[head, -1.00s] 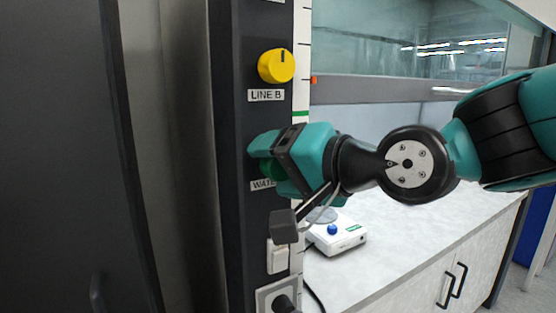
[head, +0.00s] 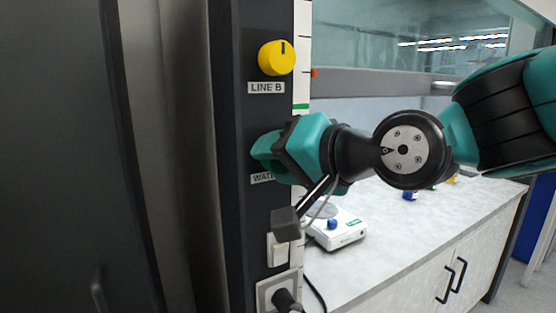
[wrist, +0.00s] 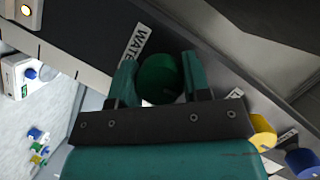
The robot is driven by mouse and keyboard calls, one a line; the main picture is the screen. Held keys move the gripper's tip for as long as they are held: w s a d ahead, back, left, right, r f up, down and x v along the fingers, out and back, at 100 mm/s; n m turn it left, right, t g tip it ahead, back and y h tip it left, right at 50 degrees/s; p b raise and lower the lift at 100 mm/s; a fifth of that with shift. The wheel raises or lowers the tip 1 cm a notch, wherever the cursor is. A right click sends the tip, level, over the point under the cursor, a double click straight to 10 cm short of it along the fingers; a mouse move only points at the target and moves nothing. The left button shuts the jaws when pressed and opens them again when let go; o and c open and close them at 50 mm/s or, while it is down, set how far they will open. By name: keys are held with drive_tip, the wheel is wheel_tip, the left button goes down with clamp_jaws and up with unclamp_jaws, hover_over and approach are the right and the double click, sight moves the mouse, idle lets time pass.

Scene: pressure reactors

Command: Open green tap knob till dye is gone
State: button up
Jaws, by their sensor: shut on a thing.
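The green tap knob (wrist: 157,76) is on the dark panel (head: 252,218), beside a partly covered label (head: 262,178) reading "WAT…". My gripper (wrist: 159,70) is shut on the knob, with one teal finger on each side of it in the wrist view. In the head view my gripper (head: 266,150) reaches the panel from the right and hides most of the knob. The gripper is rolled, so its body looks tilted. No dye can be made out.
A yellow knob (head: 276,58) labelled LINE B sits above on the panel. A white marked strip (head: 301,92) runs along the panel's right edge. A switch (head: 278,250) and a plugged socket (head: 281,295) are below. A white device (head: 340,231) stands on the counter (head: 400,240).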

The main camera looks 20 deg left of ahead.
drive_tip(key=n+t+h+b, duration=0.1)
drive_tip(key=n, duration=0.1)
drive_tip(key=n+t+h+b, duration=0.1)
drive_tip(key=n, duration=0.1)
drive_tip(key=shift+f+n+h, duration=0.1)
drive_tip(key=shift+n+h, duration=0.2)
drive_tip(key=shift+n, duration=0.1)
drive_tip(key=n+t+h+b, duration=0.1)
drive_tip(key=n, duration=0.1)
drive_tip(key=shift+n, duration=0.3)
drive_tip(key=shift+n+t+h+b, duration=0.6)
drive_tip(key=shift+n+t, duration=0.2)
drive_tip(key=shift+n, duration=0.3)
drive_tip(key=o, duration=0.9)
